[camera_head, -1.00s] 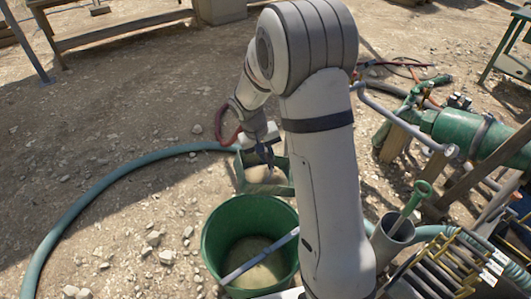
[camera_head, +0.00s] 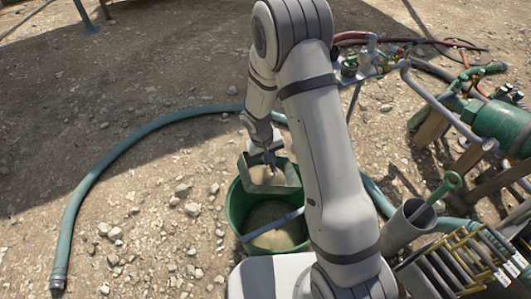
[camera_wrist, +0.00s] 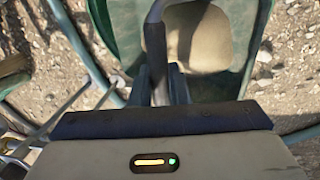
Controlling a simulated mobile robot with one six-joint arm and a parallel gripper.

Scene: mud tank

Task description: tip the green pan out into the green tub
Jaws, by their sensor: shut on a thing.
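The green pan (camera_head: 284,181) holds tan material and hangs from my gripper (camera_head: 269,158). It is over the back part of the green tub (camera_head: 236,207) and looks roughly level. The tub stands on the ground with tan material in the bottom and a grey-blue bar (camera_head: 275,226) across it. In the wrist view my gripper (camera_wrist: 160,88) is shut on the pan's grey handle, and the tan load (camera_wrist: 197,42) lies in the pan beyond it. The pan hides the tub's back rim in the head view.
A teal hose (camera_head: 95,170) curves over the stony ground behind and left of the tub. At right stand a grey bucket (camera_head: 400,232) with a green-handled tool, a rack of tools (camera_head: 455,265) and a green machine (camera_head: 500,128). Ground left of the tub is open.

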